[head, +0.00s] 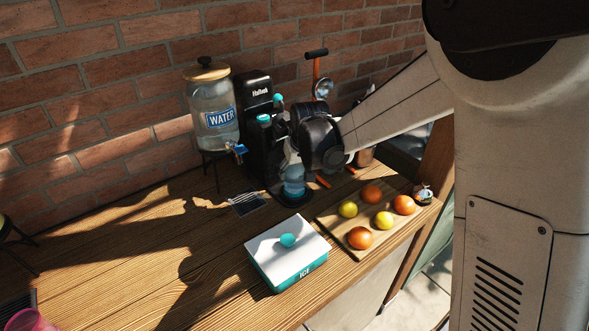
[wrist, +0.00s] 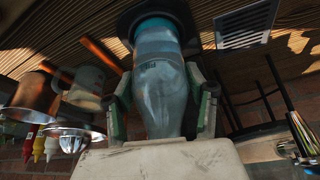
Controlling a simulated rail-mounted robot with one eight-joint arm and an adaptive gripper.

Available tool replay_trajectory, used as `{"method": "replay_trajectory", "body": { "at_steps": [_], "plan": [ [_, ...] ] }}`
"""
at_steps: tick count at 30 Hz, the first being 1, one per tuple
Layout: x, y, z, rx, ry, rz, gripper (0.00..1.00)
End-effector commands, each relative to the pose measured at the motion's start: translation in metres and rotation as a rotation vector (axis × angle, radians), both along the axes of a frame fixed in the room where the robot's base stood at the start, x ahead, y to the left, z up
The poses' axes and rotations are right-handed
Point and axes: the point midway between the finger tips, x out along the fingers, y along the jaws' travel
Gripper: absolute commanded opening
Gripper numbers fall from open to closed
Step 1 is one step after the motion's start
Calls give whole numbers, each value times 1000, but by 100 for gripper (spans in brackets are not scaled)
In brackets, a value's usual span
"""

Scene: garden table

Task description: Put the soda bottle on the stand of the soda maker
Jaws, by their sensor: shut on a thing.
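The soda maker (head: 258,112) is a tall black machine with teal parts, standing upright near the brick wall. My gripper (head: 291,164) is in front of it, shut on the clear soda bottle (head: 294,181) with its blue base. In the wrist view, the bottle (wrist: 158,85) is between my two fingers, its blue base towards the top of the picture. The stand (head: 296,200) is a round black plate low at the machine's front, directly below the bottle. It shows around the bottle's base in the wrist view (wrist: 127,20). I cannot tell whether they touch. My gripper hides the bottle's top.
A water dispenser (head: 212,112) stands left of the machine, with a grate (head: 247,203) in front. A cutting board (head: 334,229) with several fruits is close on the right. An ice box (head: 287,255) is in front. The table's left middle is clear.

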Motion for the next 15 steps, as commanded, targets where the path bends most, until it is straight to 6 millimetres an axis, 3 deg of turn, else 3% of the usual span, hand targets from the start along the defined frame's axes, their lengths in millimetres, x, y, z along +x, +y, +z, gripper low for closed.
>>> {"method": "replay_trajectory", "body": {
  "at_steps": [13, 14, 15],
  "plan": [
    [0, 0, -5, 0, 0, 0, 0],
    [0, 0, -5, 0, 0, 0, 51],
    [0, 0, -4, 0, 0, 0, 56]
  ]
}}
